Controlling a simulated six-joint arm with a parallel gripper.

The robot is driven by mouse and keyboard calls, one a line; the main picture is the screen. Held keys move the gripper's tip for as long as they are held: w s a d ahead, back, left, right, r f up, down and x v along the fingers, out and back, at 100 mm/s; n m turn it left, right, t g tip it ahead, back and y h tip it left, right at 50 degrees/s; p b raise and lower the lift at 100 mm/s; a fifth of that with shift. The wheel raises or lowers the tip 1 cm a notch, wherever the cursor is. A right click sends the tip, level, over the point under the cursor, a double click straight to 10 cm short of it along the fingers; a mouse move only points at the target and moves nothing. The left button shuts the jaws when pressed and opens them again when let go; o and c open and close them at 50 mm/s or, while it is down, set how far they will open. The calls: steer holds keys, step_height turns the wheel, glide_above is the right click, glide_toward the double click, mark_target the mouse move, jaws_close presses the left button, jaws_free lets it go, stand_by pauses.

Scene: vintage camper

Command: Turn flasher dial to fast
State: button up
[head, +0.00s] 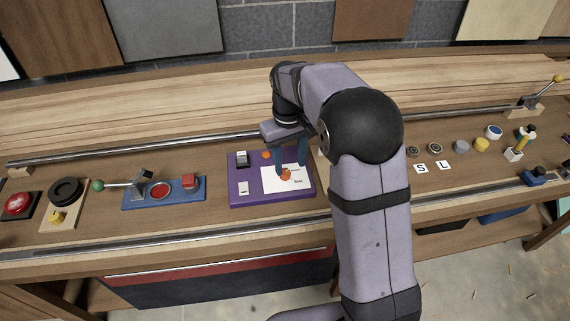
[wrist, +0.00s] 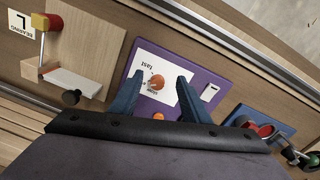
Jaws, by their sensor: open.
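The flasher dial is an orange knob (head: 285,174) on a white plate (head: 305,186) on the purple panel (head: 240,200). In the wrist view the dial (wrist: 157,80) sits between the two blue fingers. The word "fast" reads upside down beside it; a second small label lies on its other side, partly unreadable. A second orange round part (wrist: 158,117) is nearer the wrist. My gripper (head: 292,164) is open over the plate, its fingers (wrist: 157,84) apart on either side of the dial. I cannot tell whether they touch it or exactly where the dial points.
The purple panel also carries a white-topped switch (head: 242,157) and a white button. A blue panel (head: 163,191) with a green-knobbed lever (head: 98,185) stands to the left. Metal rails run along the bench.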

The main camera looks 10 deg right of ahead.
mark_target(285, 172)
steer(key=shift+w+a+r+n, duration=0.15)
steer(key=shift+w+a, duration=0.1)
steer(key=shift+w, duration=0.6)
steer(key=shift+w+a+r+n, duration=0.15)
steer(key=shift+w+a, duration=0.1)
steer(key=shift+w, duration=0.55)
steer(key=shift+f, duration=0.1)
steer(key=shift+d+f+p, duration=0.15)
steer(key=shift+f+p, duration=1.25)
steer(key=shift+f, duration=2.15)
steer(key=c, duration=1.1)
